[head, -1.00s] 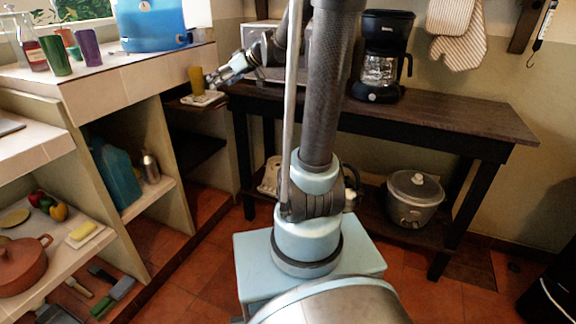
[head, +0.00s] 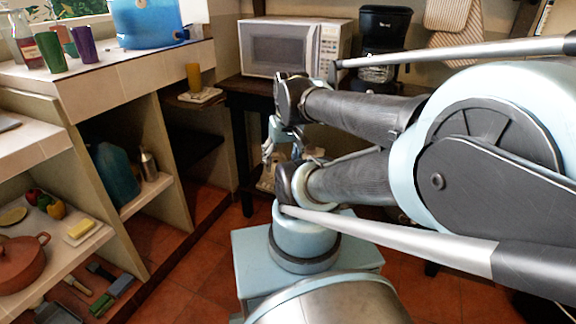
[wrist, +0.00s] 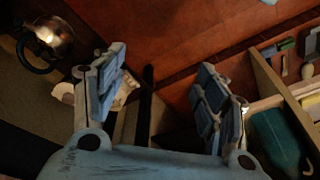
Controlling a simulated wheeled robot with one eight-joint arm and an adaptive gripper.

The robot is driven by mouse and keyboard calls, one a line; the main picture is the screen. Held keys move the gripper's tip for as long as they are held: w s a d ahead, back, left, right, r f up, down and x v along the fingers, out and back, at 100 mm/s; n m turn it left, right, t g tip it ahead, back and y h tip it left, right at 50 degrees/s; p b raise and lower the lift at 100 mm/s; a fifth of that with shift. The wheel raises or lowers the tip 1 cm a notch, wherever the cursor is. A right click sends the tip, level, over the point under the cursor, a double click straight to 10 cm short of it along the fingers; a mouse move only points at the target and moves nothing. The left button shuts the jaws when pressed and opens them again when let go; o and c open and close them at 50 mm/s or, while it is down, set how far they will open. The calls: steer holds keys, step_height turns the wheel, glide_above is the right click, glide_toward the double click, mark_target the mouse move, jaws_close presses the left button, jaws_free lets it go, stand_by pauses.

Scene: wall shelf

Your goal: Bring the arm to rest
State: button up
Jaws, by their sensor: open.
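My gripper (head: 283,152) hangs below the folded arm in the middle of the head view, pointing down, in front of the dark table. In the wrist view my gripper (wrist: 160,90) has its two fingers spread well apart. Nothing is between them, and the red floor and dark furniture show beyond. The arm links are folded back over my base and fill the right of the head view. A yellow cup (head: 194,77) stands on the small wall shelf (head: 186,100), apart from my gripper.
A white microwave (head: 290,47) and a black coffee maker (head: 384,35) stand on the dark table. At left are a blue water container (head: 148,22), green cup (head: 51,52) and purple cup (head: 85,45) on the tiled counter. A red pot (head: 20,262) sits below. Red floor (head: 208,272) is clear.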

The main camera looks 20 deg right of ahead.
steer(key=shift+s+d+f+m+h, duration=0.35)
steer(key=shift+s+d+f, duration=0.3)
steer(key=shift+s+d, duration=0.25)
steer(key=shift+a, duration=0.1)
steer(key=shift+w+f+g, duration=0.2)
steer(key=shift+w+g, duration=0.1)
steer(key=shift+w, duration=0.2)
steer(key=shift+c, duration=0.2)
